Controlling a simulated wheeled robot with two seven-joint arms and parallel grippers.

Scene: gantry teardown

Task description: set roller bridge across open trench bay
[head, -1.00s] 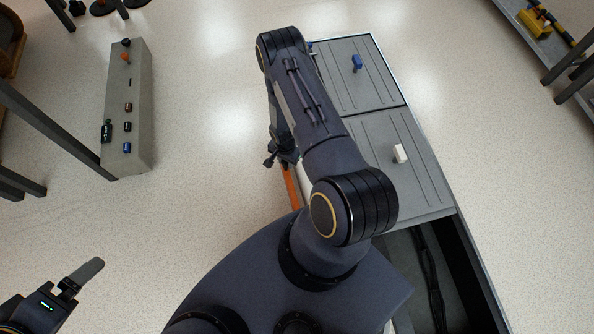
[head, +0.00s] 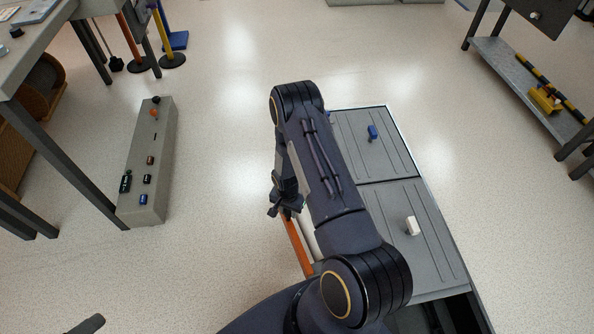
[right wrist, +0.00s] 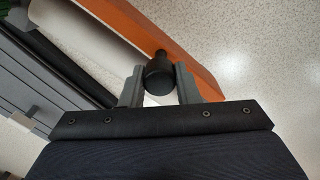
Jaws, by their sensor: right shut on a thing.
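The roller bridge shows in the head view as an orange side rail (head: 298,247) with a white roller (head: 309,236) beside it, partly hidden by my right arm. In the right wrist view the orange rail (right wrist: 190,62), the white roller (right wrist: 85,38) and a black knob (right wrist: 158,75) show close up. My right gripper (head: 279,205) is shut on this knob, one finger on each side. The trench has two grey covers, one with a blue handle (head: 373,132), one with a white handle (head: 412,226). The dark open bay (head: 454,314) is at the bottom, mostly cut off. Only a tip of my left gripper (head: 88,324) shows.
A grey block with small coloured fittings (head: 146,180) stands on the left floor. A table (head: 40,35) is at the upper left. A shelf with a yellow object (head: 545,98) is at the right. Pale floor between block and trench is clear.

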